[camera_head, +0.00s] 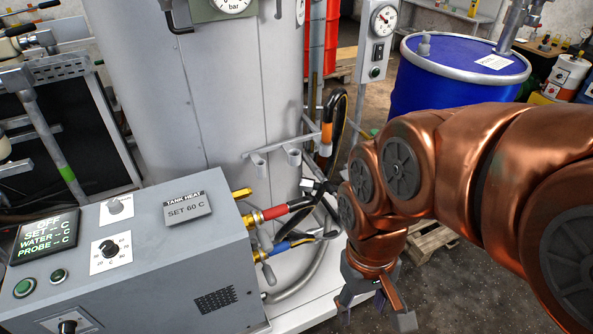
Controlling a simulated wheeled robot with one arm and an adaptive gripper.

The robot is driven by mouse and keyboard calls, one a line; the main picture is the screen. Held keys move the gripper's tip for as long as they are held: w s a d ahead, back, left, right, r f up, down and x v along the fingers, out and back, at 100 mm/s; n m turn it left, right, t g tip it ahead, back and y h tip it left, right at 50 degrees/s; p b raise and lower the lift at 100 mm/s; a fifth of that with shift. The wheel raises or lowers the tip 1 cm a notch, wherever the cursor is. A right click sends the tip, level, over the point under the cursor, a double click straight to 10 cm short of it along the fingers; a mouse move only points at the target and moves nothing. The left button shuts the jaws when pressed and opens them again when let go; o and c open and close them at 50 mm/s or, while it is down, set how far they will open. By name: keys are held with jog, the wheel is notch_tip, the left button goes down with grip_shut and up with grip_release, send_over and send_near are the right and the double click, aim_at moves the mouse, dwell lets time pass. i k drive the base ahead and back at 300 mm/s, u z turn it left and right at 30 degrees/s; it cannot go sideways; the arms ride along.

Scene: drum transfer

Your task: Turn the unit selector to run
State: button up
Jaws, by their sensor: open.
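A grey control unit (180,262) stands at the lower left. Its display (44,238) reads OFF, with dashes for set, water and probe. A black knob (67,327) on its front face is cut by the bottom edge. A small grey knob (115,206) on a white plate and a black temperature dial (109,249) are on its top. The labels are too small to tell which knob is the unit selector. My gripper (375,313) is open and empty, pointing down to the right of the unit, well apart from the knobs.
A red-banded hose (275,212) and a blue-banded hose (279,248) leave the unit's right side, between it and my gripper. A large grey tank (215,110) stands behind. A blue drum (455,80) is at the back right. A TANK HEAT sign (187,206) stands on the unit.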

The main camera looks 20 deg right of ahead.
aim_at(114, 206)
jog(key=u, duration=1.3)
jog(key=k, duration=0.6)
jog(key=u, duration=0.65)
jog(key=i, duration=1.6)
jog(key=z, duration=0.4)
